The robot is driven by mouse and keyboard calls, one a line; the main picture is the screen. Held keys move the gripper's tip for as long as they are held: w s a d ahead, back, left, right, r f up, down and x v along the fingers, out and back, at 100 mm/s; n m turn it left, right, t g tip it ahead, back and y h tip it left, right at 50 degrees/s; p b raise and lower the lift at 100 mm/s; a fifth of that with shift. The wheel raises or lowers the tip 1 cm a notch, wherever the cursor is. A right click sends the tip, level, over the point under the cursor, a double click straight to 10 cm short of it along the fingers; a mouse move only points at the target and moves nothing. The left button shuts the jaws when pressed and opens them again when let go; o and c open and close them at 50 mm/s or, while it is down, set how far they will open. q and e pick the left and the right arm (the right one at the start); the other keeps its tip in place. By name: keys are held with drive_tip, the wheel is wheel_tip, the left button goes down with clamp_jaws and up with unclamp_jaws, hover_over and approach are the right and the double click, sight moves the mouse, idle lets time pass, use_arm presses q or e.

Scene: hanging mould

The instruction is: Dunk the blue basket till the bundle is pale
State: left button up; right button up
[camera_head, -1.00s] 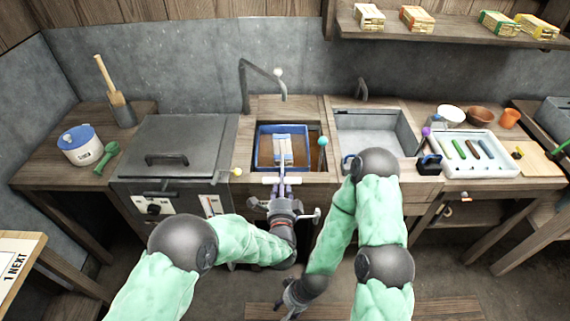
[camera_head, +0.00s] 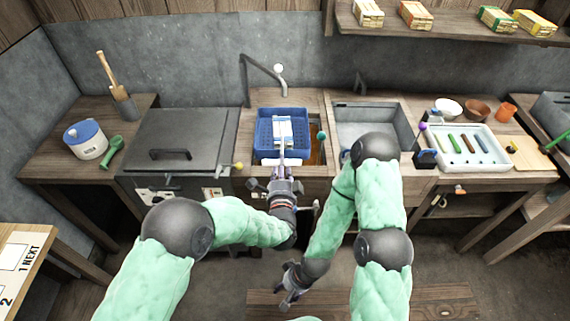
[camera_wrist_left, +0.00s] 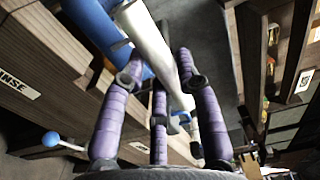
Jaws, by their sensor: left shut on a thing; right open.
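The blue basket (camera_head: 262,128) is raised above the left basin (camera_head: 318,148), which holds brown liquid. A pale white shape (camera_head: 282,130) lies along the basket's middle; I cannot tell how much of it is bundle and how much is handle. My left gripper (camera_head: 283,172) is at the basket's near side, shut on its handle. In the left wrist view, a white bar (camera_wrist_left: 147,35) runs between the purple fingers, with the blue basket (camera_wrist_left: 92,22) beyond. My right gripper (camera_head: 291,285) is open and empty, low in front of the counter.
The right basin (camera_head: 362,132) looks empty. A lidded dark box (camera_head: 180,140) stands left of the brown basin, and a tap (camera_head: 262,70) arches behind it. A white tray (camera_head: 445,160) with coloured sticks sits at right. A teal knob (camera_head: 321,135) is close to the basket's right.

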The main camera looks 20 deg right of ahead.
use_arm(q)
drive_tip(key=shift+w+r, duration=0.2)
drive_tip(key=shift+r, duration=0.4)
drive_tip(key=o, duration=0.9)
drive_tip(key=shift+d+r, duration=0.1)
drive_tip(key=shift+o, duration=0.2)
drive_tip(key=shift+s, duration=0.1)
drive_tip(key=p+v, duration=0.2)
drive_tip(key=v, duration=0.7)
drive_tip(key=shift+f, duration=0.45)
drive_tip(key=shift+s, duration=0.1)
